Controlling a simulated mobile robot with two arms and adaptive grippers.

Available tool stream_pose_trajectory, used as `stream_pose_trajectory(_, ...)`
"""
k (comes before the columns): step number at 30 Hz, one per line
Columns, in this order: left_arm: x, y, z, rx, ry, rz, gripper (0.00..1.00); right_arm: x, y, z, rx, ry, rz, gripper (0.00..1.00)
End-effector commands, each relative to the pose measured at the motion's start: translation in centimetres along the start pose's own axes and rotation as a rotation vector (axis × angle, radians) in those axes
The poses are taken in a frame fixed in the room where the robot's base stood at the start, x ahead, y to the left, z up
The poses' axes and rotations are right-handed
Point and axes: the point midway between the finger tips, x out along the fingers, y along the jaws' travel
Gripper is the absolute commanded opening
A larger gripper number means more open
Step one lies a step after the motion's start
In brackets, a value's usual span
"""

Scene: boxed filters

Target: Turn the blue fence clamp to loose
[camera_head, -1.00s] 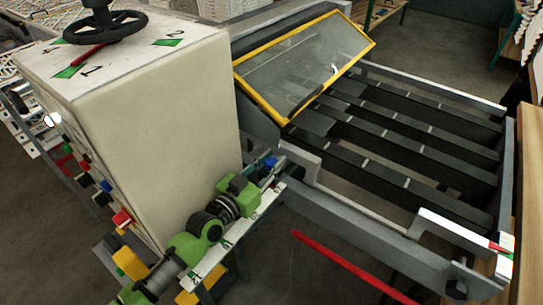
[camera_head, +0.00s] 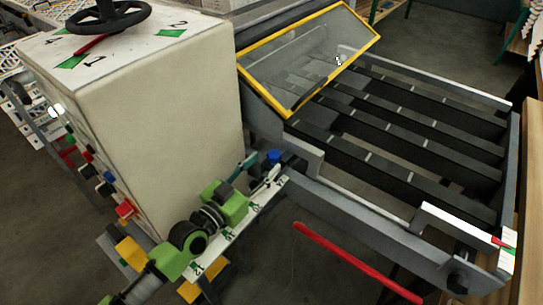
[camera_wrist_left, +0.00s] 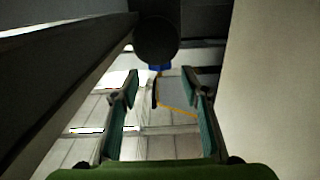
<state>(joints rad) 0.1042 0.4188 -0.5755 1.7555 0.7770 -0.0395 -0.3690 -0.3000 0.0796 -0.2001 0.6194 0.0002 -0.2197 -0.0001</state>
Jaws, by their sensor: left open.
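The blue fence clamp (camera_head: 273,156) is a small blue piece beside a black part at the near left corner of the machine's roller bed. My left gripper (camera_head: 263,167) is just in front of it, with its two green-grey fingers spread and nothing between them. In the left wrist view the open fingers (camera_wrist_left: 166,92) point towards a dark round end (camera_wrist_left: 155,40), with a bit of the blue clamp (camera_wrist_left: 158,67) showing just under it. The clamp looks apart from both fingers. Its setting cannot be read. My right gripper is not in view.
A tall cream cabinet (camera_head: 155,130) with a black handwheel (camera_head: 107,17) stands close on the left of my arm. A yellow-framed clear guard (camera_head: 310,60) tilts over the dark bed bars (camera_head: 400,140). A red bar (camera_head: 355,262) is in front; grey floor lies beyond.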

Motion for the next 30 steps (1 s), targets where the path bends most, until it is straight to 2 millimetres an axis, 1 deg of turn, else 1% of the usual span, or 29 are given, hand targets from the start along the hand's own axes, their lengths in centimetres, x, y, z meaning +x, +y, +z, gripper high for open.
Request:
stream_pose_trajectory(1,-1.3,0.0,0.1,0.001,-0.003,0.0,0.42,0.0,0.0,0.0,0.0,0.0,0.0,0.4)
stream_pose_trajectory(3,-2.7,0.0,0.1,0.002,-0.002,0.0,0.42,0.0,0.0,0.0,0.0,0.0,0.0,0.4)
stream_pose_trajectory(6,-4.3,0.0,0.1,0.002,-0.001,0.0,0.42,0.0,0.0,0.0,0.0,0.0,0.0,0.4)
stream_pose_trajectory(10,-5.7,-0.1,0.0,0.002,0.0,-0.001,0.42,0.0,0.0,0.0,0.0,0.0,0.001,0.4)
stream_pose_trajectory(15,-6.3,0.0,-0.1,0.0,0.003,0.0,0.42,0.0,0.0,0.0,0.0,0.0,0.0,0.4)
stream_pose_trajectory(28,-6.2,0.0,-0.1,0.001,0.002,-0.001,0.42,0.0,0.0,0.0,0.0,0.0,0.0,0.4)
stream_pose_trajectory(30,-6.2,0.0,-0.4,0.001,0.003,-0.001,0.42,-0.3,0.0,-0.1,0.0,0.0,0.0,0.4)
